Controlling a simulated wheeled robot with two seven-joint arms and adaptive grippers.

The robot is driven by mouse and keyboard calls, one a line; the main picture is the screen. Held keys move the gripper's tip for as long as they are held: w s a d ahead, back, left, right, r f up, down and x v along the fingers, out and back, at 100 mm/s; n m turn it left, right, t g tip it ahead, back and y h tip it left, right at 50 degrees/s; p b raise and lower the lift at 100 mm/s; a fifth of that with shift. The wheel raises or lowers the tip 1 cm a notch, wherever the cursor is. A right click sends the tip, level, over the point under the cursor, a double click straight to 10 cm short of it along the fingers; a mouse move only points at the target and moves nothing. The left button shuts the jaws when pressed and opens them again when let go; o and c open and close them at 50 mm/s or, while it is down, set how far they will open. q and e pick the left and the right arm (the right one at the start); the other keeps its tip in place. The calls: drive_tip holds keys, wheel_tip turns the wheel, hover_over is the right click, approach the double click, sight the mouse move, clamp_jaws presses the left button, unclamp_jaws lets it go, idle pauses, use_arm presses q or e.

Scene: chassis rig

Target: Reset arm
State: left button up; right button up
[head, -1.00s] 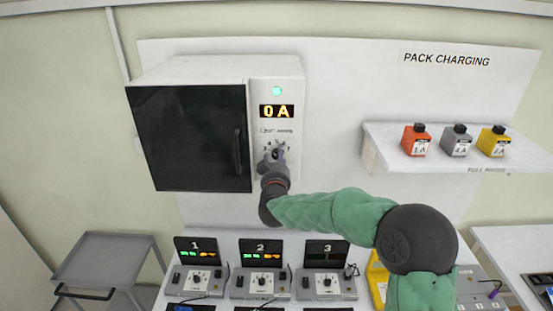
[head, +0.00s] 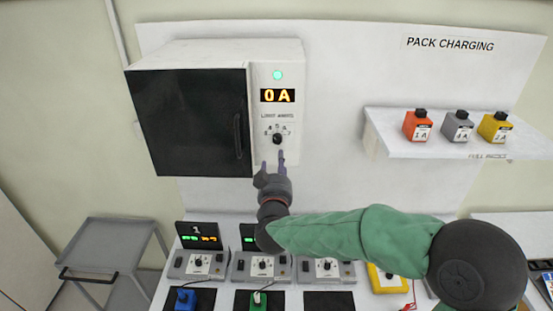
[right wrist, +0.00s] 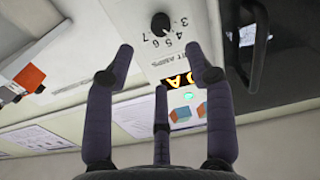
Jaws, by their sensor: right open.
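My right gripper (head: 272,164) is open and empty, just below the black dial (head: 277,139) on the white cabinet's control panel. The dial stands free of the fingers. Above it, the display (head: 277,96) reads 0 A and a green lamp (head: 278,75) is lit. In the right wrist view, the open fingers of the gripper (right wrist: 166,62) spread below the dial (right wrist: 160,23), with numbers printed around it. My right arm in its green sleeve reaches in from the lower right. My left gripper is not in view.
The cabinet's dark door (head: 190,122) is closed. A shelf (head: 450,148) at the right holds an orange, a grey and a yellow pack. Charger units (head: 262,266) stand on the bench below my arm. A grey cart (head: 105,255) stands at the lower left.

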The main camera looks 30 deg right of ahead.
drive_tip(key=shift+s+a, duration=0.15)
drive_tip(key=shift+s, duration=0.05)
idle(0.4)
drive_tip(key=a+f+n+g+y, duration=0.1)
drive_tip(key=a+f+g+y, duration=0.3)
drive_tip(key=f, duration=1.1)
drive_tip(key=a+f+n+g+y, duration=0.1)
drive_tip(key=a+f+y, duration=0.35)
drive_tip(key=f, duration=1.15)
drive_tip(key=s+a+f+g+y, duration=0.2)
drive_tip(key=s+a+f+g, duration=0.15)
drive_tip(key=s+f, duration=0.45)
drive_tip(key=s+a+f+m+g+y, duration=0.1)
drive_tip(key=s+a+f+g, duration=0.2)
drive_tip(key=s+a+f, duration=0.35)
drive_tip(key=s+a+f+g+y, duration=0.2)
drive_tip(key=s+f+g, duration=0.2)
drive_tip(key=s+f, duration=0.55)
wheel_tip(320, 180, down, 28)
drive_tip(key=a+b, duration=0.2)
drive_tip(key=b, duration=2.9)
drive_tip(key=shift+s+n, duration=0.15)
drive_tip(key=shift+n, duration=0.25)
